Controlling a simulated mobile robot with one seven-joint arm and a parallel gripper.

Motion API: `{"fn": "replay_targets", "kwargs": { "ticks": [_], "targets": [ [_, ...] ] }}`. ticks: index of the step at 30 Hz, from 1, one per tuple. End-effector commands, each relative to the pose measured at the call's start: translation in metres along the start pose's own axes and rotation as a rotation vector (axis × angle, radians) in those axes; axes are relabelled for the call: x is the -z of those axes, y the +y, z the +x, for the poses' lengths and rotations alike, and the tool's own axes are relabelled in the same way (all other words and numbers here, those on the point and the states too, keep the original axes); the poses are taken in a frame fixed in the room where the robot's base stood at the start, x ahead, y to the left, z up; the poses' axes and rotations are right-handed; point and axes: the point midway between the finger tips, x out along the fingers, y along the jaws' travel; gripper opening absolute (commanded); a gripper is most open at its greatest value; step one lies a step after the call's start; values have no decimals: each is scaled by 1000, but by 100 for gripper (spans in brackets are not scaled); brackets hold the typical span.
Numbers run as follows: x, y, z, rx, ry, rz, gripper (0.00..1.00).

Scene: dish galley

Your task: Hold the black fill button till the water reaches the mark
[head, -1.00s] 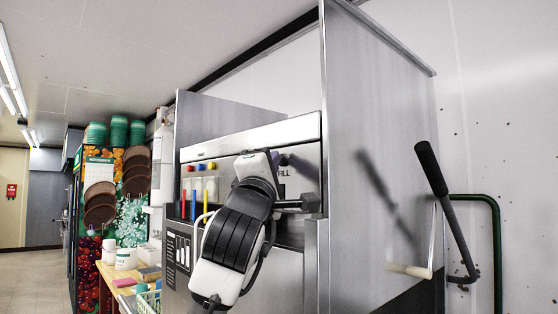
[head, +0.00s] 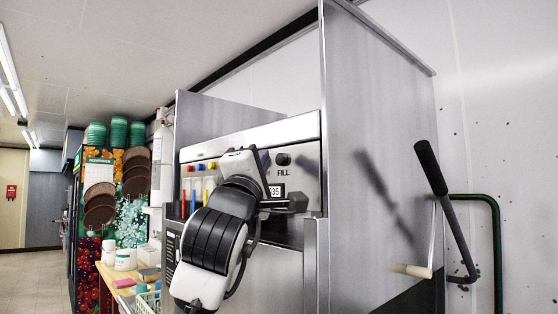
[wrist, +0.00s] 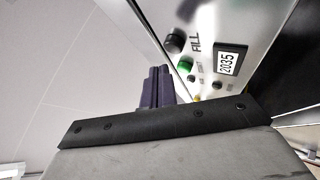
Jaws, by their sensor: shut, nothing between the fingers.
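The black fill button (head: 283,159) is a round knob on the grey machine panel, above the word FILL. It also shows in the wrist view (wrist: 175,41), beyond my fingers. My gripper (head: 265,160) is shut and empty, with dark purple fingers. Its tips are just left of the button in the head view, apart from it as far as I can see. In the wrist view my gripper (wrist: 158,76) points up toward the panel, below and left of the button. I cannot make out any water or its mark.
Coloured levers (head: 194,203) are left of my arm. A tall steel side panel (head: 370,150) bounds the right.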

Motion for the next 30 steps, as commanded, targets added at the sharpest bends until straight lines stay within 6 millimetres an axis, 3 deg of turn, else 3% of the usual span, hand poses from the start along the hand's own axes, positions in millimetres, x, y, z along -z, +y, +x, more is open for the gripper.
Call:
{"fn": "replay_targets", "kwargs": {
  "ticks": [12,30],
  "targets": [
    [20,19,-28,0,1,0,0],
    [23,21,-30,-4,2,4,0]
  ]
}}
